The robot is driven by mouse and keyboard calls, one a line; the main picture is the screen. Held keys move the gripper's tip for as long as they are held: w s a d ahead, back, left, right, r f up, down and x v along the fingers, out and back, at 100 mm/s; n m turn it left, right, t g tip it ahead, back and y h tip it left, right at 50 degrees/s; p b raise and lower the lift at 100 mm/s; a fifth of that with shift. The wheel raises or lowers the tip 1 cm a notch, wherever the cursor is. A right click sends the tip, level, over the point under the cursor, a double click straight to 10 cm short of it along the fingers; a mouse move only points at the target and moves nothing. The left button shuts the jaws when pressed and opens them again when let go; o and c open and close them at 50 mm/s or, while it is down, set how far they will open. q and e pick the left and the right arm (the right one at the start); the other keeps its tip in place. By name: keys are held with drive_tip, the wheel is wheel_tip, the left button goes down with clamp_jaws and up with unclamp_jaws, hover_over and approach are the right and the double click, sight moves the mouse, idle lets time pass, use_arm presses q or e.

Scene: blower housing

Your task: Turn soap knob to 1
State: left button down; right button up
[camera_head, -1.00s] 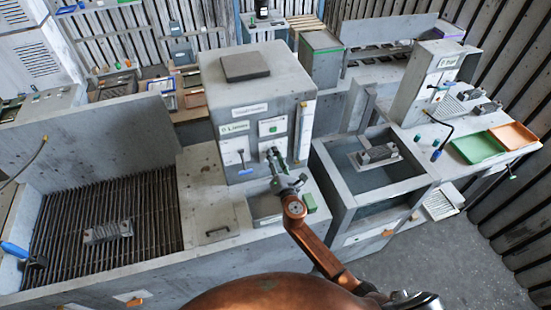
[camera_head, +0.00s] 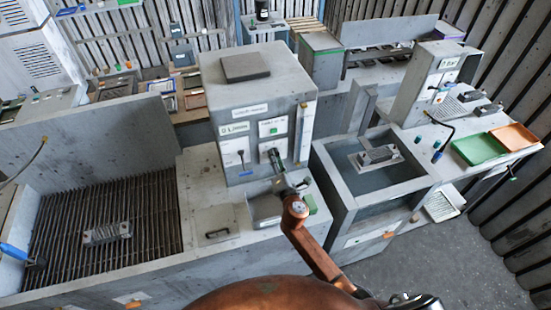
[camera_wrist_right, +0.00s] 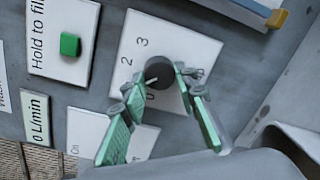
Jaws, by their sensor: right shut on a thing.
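The soap knob (camera_wrist_right: 166,74) is a dark round knob on a white dial plate (camera_wrist_right: 196,48) in the right wrist view. Digits 3 and 2 are readable beside it, and a 0 is partly hidden near a finger. A pale mark shows on the knob's edge near the fingers. My right gripper (camera_wrist_right: 158,84) has green-padded fingers on both sides of the knob and is shut on it. In the head view my right gripper (camera_head: 276,163) reaches the front of the grey dispenser cabinet (camera_head: 262,100) and mostly hides the knob. My left gripper is not in view.
Near the knob are a green fill button (camera_wrist_right: 70,44) and a "0 L/min" display (camera_wrist_right: 35,119). Left of the cabinet is a grated basin (camera_head: 150,215) holding a metal housing (camera_head: 107,233). A water tank (camera_head: 350,185) stands to the right.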

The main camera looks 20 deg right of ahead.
drive_tip(key=o, duration=1.2)
drive_tip(key=shift+d, duration=0.1)
drive_tip(key=shift+c, duration=0.2)
drive_tip(key=s, duration=1.2)
drive_tip(key=shift+r, duration=0.3)
